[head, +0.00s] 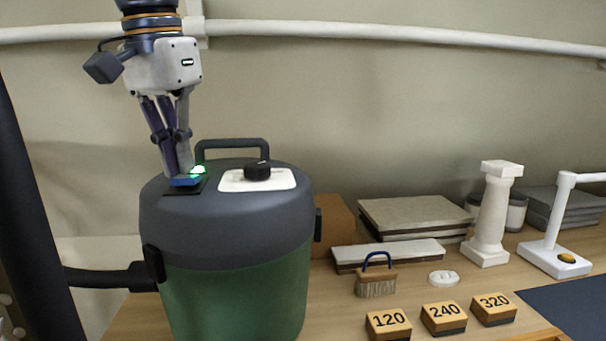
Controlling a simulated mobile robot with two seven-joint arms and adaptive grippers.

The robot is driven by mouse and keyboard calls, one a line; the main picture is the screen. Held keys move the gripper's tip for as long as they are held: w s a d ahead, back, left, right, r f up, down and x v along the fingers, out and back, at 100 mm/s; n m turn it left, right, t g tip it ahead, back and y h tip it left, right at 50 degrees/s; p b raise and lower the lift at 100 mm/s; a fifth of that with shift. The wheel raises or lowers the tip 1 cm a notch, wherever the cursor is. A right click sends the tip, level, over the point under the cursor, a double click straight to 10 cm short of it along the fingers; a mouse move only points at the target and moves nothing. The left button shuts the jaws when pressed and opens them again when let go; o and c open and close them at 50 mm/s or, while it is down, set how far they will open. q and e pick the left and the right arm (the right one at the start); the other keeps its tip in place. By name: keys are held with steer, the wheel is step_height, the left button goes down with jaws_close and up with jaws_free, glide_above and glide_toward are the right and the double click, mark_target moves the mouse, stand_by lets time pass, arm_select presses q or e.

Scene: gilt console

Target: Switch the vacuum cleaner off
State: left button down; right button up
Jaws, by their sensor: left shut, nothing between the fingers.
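The vacuum cleaner (230,236) stands on the wooden bench at left, with a dark grey lid, a green body and a carry handle (233,145). A blue switch (186,181) sits in a dark plate on the lid's left side. A green light (199,170) glows beside it. A black knob (257,170) stands on a white panel to the right. My left gripper (180,176) points down from above, shut and empty, with its fingertips at the blue switch. They appear to touch it, and they hide part of it. My right gripper is not in view.
A dark hose (105,278) leaves the vacuum at left. To the right are a brush (376,284), sanding blocks (388,324), a white column (491,215), stone slabs (410,218) and a white lamp (556,258). A pipe (400,35) runs along the wall.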

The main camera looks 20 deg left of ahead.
mark_target(183, 178)
arm_select(q)
steer(key=shift+f, duration=0.5)
steer(key=shift+r, duration=3.5)
steer(key=shift+f, duration=0.1)
